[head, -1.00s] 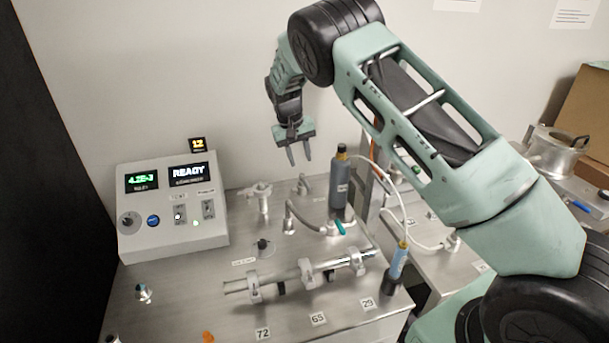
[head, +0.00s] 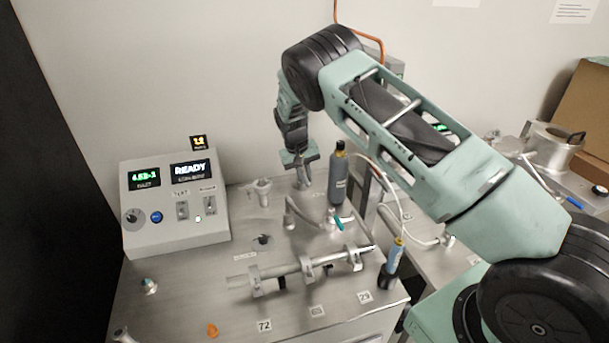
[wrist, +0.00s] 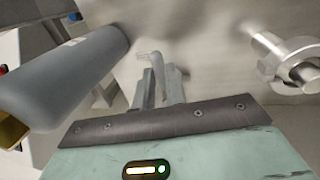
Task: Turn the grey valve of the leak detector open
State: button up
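My gripper (head: 303,183) points down at the back of the steel bench, just left of a dark grey bottle (head: 338,180). In the wrist view, my gripper (wrist: 160,72) has its fingers apart. A small pale grey bent handle (wrist: 152,58), which looks like the grey valve, shows at the fingertips, partly between them. I cannot tell whether the fingers touch it. In the head view the fingers largely hide that spot. The leak detector's sloped control box (head: 175,210) stands at left, its display showing READY.
The bottle (wrist: 70,80) is close beside my fingers in the wrist view. A metal flanged fitting (wrist: 290,62) stands on the other side. A teal-handled valve (head: 337,223) and a clamped horizontal tube (head: 305,264) are nearer the front.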

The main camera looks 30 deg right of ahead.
jog(key=shift+d, duration=0.1)
grip_shut()
jog(key=d+n+b, duration=0.1)
jog(key=n+b, duration=0.1)
jog(key=d+n+b, duration=0.1)
jog(key=n, duration=0.1)
jog(key=shift+s+f+n+t+b, duration=0.1)
jog(key=shift+f+n+t+b, duration=0.05)
jog(key=shift+n+t+b, duration=0.2)
jog(key=shift+w+d+r+n+t+b, duration=0.1)
jog(key=shift+w+d+n+t+b, duration=0.15)
jog(key=shift+d+n+b, duration=0.55)
jog(key=shift+w+d+r+n+t+b, duration=0.15)
jog(key=shift+n+t+b, duration=0.1)
jog(key=shift+n, duration=1)
jog(key=shift+d, duration=0.1)
jog(key=o, duration=0.7)
grip_release()
jog(key=b+v, duration=0.4)
jog(key=v, duration=1.3)
jog(key=shift+s+d+r, duration=0.1)
jog(key=shift+d+r, duration=0.05)
